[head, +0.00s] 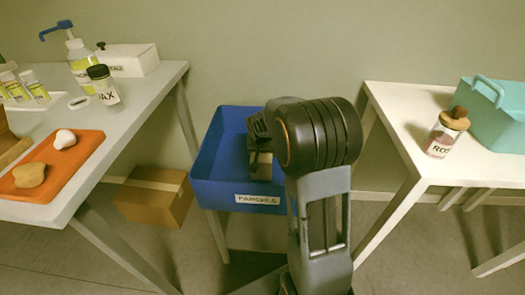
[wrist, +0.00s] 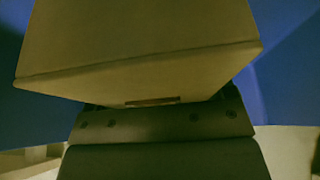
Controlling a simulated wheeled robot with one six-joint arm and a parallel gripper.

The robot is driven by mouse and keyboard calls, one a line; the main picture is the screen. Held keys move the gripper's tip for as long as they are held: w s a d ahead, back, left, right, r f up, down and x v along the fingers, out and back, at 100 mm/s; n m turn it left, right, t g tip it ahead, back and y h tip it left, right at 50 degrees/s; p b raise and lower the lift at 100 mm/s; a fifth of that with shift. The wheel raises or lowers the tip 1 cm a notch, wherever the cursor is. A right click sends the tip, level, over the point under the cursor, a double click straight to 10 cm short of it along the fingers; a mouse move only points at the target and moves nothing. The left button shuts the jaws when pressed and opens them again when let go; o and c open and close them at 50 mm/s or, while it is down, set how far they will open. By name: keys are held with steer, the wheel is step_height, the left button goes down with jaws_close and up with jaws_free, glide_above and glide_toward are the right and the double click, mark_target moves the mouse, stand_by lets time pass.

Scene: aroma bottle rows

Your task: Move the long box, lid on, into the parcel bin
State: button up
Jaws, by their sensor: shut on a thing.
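The long box (wrist: 140,35) fills the upper part of the wrist view as a tan block, with an edge line running across its lower part. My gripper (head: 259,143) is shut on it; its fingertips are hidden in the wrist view. In the head view only a small brownish part of the box (head: 261,166) shows below the gripper. The blue parcel bin (head: 222,193), labelled PARCELS, surrounds this spot in the head view. Blue walls also show on both sides in the wrist view. I cannot tell whether the box touches the bin floor.
A left table holds an orange tray (head: 85,158) with two lumps, a dark-capped jar (head: 108,95), bottles and a white box (head: 133,62). A cardboard box (head: 153,197) sits on the floor. A right table holds a corked jar (head: 444,140) and a teal basket (head: 493,118).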

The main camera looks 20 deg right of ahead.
steer(key=shift+f+b, duration=0.5)
steer(key=shift+f, duration=0.1)
stand_by(0.4)
steer(key=o, duration=0.9)
steer(key=shift+r, duration=0.15)
steer(key=shift+r+p, duration=3.4)
steer(key=shift+r, duration=1)
